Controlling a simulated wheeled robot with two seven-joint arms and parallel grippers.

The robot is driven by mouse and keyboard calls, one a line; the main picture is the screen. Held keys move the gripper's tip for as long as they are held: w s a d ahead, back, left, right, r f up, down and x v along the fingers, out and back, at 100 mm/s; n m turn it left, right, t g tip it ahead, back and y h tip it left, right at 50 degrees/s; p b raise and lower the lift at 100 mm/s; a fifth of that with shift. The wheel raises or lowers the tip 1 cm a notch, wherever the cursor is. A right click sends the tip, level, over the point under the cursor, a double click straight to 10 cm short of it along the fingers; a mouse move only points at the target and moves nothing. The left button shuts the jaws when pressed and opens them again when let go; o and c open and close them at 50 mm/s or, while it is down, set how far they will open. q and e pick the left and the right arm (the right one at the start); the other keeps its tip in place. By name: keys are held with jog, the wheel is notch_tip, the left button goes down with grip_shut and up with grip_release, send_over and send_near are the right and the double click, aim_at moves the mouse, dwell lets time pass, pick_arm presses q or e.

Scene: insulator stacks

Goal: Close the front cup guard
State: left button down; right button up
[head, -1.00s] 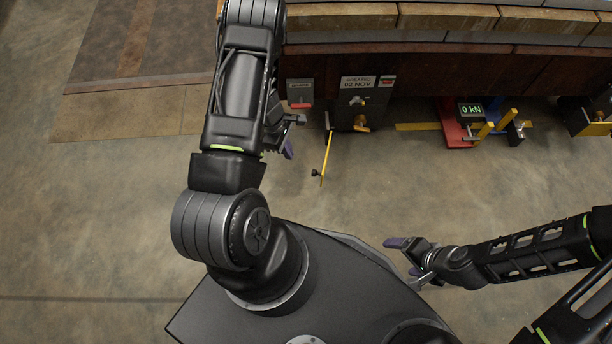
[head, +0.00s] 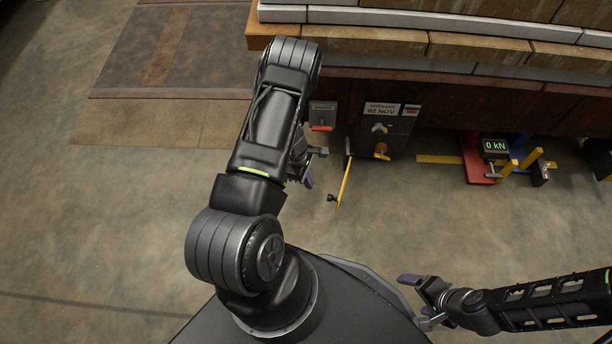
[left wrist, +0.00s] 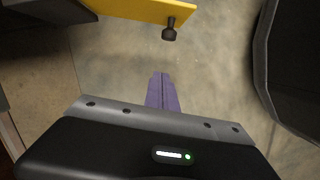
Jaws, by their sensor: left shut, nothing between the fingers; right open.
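The front cup guard appears to be the yellow bar (head: 345,183) with a black knob (head: 332,198). It sticks out from the dark wall panel over the floor, swung away from the panel. In the left wrist view the yellow bar (left wrist: 140,9) crosses the top, with its knob (left wrist: 169,31) pointing towards my fingers. My left gripper (head: 308,176) is left of the bar, apart from it; its purple fingers (left wrist: 161,93) are shut and empty. My right gripper (head: 418,299) is open and empty at lower right, far from the guard.
The dark panel (head: 399,138) carries a "02 NOV" label and brass fittings. A grey box with a red strip (head: 322,116) is left of it. A red and blue stand with a "0 kN" display (head: 494,147) stands to the right. The floor around the bar is clear.

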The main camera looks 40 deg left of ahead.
pick_arm(q)
jog(key=d+f, duration=0.1)
jog(key=w+d+f+b, duration=0.1)
jog(key=d, duration=0.1)
jog(key=d+f, duration=0.1)
jog(key=shift+w+d+f, duration=0.25)
jog(key=shift+w+f, duration=0.05)
jog(key=shift+d, duration=0.2)
